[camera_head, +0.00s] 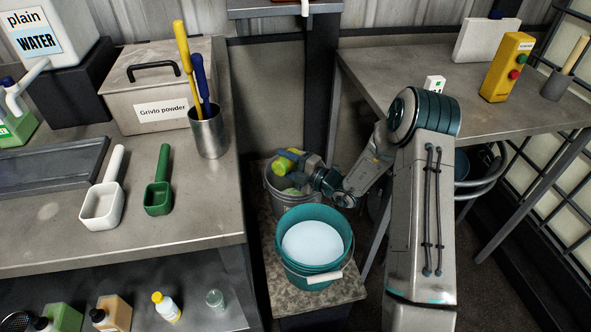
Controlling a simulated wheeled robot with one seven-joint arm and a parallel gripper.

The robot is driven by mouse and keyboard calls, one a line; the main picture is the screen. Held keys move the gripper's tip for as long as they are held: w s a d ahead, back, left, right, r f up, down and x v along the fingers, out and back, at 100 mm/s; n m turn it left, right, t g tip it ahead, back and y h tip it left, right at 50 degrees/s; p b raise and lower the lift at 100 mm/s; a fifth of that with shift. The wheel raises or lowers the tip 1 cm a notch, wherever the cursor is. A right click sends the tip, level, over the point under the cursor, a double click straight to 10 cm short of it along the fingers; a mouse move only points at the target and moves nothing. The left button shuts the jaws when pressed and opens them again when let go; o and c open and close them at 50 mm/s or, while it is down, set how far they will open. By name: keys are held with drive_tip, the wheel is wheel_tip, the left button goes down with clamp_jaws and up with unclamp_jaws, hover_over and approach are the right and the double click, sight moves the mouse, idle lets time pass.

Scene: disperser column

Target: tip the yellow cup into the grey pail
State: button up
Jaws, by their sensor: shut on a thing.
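The yellow cup (283,165) is at the mouth of the grey pail (273,200), lying tilted on its side. My gripper (299,158) reaches in from the right and is shut on the cup, above the pail's rim. The fingers are small and partly hidden against the cup. Something yellow-green (292,191) shows inside the pail below the cup; I cannot tell whether it is poured contents. The pail stands behind a teal bucket, which hides part of its front.
The teal bucket (289,262) holds pale liquid (312,243) and stands on a low stone-topped stand (345,288). The left bench (190,228) carries a white scoop (102,205), a green scoop (158,197) and a steel holder (208,135). A table (400,70) stands at right.

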drive_tip(key=shift+w+d+r+m+p, duration=0.15)
drive_tip(key=shift+w+r+m+p, duration=0.1)
drive_tip(key=shift+m+p, duration=0.65)
drive_tip(key=shift+w+d+r+m+p, duration=0.2)
drive_tip(key=shift+m+p, duration=0.3)
drive_tip(key=shift+p, duration=0.75)
drive_tip(key=shift+w+f+m, duration=0.2)
drive_tip(key=shift+f+m, duration=0.4)
drive_tip(key=shift+f, duration=0.05)
idle(0.5)
